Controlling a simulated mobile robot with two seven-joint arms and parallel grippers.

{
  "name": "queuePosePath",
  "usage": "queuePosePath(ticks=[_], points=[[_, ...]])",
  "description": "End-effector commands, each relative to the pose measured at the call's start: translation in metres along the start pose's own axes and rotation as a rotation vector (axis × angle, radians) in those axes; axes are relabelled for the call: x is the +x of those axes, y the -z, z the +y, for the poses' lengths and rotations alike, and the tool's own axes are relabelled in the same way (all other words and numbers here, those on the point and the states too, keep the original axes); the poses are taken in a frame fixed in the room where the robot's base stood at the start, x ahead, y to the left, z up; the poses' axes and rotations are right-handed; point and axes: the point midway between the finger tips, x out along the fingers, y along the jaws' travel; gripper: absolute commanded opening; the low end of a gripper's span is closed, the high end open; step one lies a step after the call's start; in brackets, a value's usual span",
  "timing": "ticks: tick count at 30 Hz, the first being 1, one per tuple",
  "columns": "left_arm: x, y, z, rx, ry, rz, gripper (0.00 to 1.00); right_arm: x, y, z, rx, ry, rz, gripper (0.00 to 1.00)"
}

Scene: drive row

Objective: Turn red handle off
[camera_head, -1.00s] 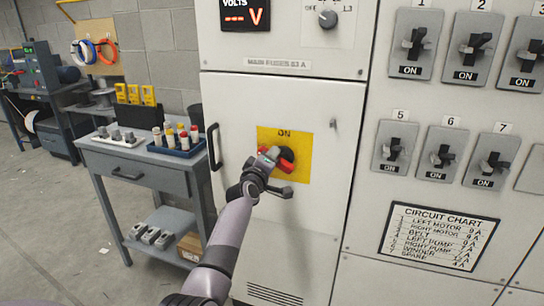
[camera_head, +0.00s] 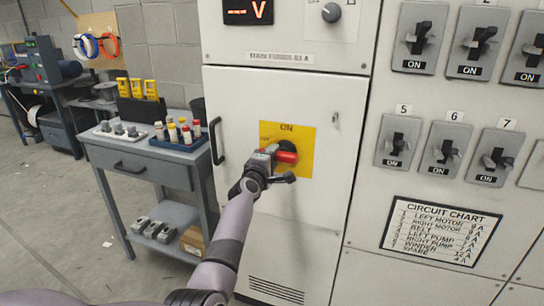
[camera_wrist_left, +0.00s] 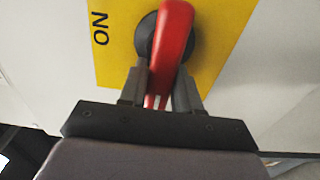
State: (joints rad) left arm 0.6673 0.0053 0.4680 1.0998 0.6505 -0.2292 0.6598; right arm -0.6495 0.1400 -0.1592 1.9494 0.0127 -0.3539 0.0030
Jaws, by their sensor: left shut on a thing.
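The red handle (camera_head: 287,157) sits on a dark round hub in front of a yellow plate (camera_head: 300,135) on the cabinet door. "ON" is printed at the plate's top, with a small, hard-to-read mark at its left. The handle lies about level, its free end to the left. My left gripper (camera_head: 272,152) comes in from the lower left and is shut on that end. In the left wrist view the handle (camera_wrist_left: 176,40) runs between the two fingers (camera_wrist_left: 160,85); its far end covers part of the hub. My right gripper is not in view.
A black door pull (camera_head: 216,141) is left of the plate. A grey workbench (camera_head: 140,172) with a blue tray of bottles (camera_head: 180,138) stands further left. Lever switches (camera_head: 398,141) and a circuit chart (camera_head: 440,230) are on the panel to the right.

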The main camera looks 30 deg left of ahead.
Motion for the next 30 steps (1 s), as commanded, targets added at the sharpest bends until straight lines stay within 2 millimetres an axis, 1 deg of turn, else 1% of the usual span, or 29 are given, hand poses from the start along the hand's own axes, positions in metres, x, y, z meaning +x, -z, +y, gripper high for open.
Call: queuePosePath(ticks=[1, 8, 9, 10, 11, 22, 26, 30], points=[[0.000, -0.004, -0.002, -0.013, 0.005, -0.009, 0.00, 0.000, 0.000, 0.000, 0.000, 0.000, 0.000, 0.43], [0.000, -0.005, -0.002, -0.016, 0.004, -0.009, 0.00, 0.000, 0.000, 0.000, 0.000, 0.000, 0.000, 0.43], [0.000, -0.005, -0.002, -0.016, 0.004, -0.009, 0.39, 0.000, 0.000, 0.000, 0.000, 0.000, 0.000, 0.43], [0.000, -0.005, -0.002, -0.016, 0.004, -0.009, 0.49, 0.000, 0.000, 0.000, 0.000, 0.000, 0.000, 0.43], [0.000, -0.005, -0.002, -0.015, 0.003, -0.008, 0.53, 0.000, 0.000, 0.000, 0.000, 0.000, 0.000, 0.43], [-0.003, -0.002, 0.000, -0.009, 0.001, -0.003, 0.53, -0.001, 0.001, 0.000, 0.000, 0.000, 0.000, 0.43], [-0.011, -0.003, 0.000, -0.010, 0.001, -0.005, 0.53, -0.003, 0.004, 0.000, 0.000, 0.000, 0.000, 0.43], [-0.027, -0.003, 0.000, -0.010, 0.002, -0.003, 0.53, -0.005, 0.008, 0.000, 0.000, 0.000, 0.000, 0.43]])
